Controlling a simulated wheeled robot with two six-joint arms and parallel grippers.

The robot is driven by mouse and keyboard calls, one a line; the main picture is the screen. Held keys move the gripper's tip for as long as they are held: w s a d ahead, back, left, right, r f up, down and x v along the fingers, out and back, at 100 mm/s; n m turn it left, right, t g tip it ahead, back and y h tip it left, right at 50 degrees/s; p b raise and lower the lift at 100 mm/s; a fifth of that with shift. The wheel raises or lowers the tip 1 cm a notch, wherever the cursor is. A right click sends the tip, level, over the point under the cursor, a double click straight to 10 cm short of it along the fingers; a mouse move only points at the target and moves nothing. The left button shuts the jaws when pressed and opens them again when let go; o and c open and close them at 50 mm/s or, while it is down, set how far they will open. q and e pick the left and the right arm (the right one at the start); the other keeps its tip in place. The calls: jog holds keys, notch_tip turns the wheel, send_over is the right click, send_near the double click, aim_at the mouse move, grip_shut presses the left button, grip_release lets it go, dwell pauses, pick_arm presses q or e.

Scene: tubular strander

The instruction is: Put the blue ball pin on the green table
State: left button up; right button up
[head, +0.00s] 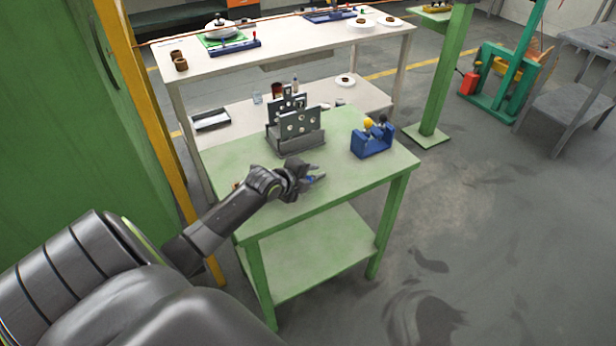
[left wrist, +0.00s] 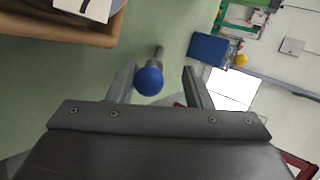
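The green table (head: 345,178) stands in the middle of the head view. My left gripper (head: 317,176) is low over its top, towards the front. The blue ball pin (left wrist: 149,80) shows in the left wrist view, its round blue head towards the camera and its grey shank pointing away. It is between my two spread fingers (left wrist: 160,75), with a clear gap at the right finger. In the head view only a bit of blue (head: 309,179) shows at the fingers. Whether the pin touches the table is hidden. My right gripper is not in view.
A grey metal rack with upright plates (head: 297,125) stands at the back of the green table. A blue holder (head: 372,143) with a yellow ball and a dark ball stands at its right. A white table (head: 290,50) is behind. The front right of the top is clear.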

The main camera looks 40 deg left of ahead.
pick_arm(q)
jog(key=shift+r, duration=0.2)
jog(key=v, duration=1.2)
dwell(0.4)
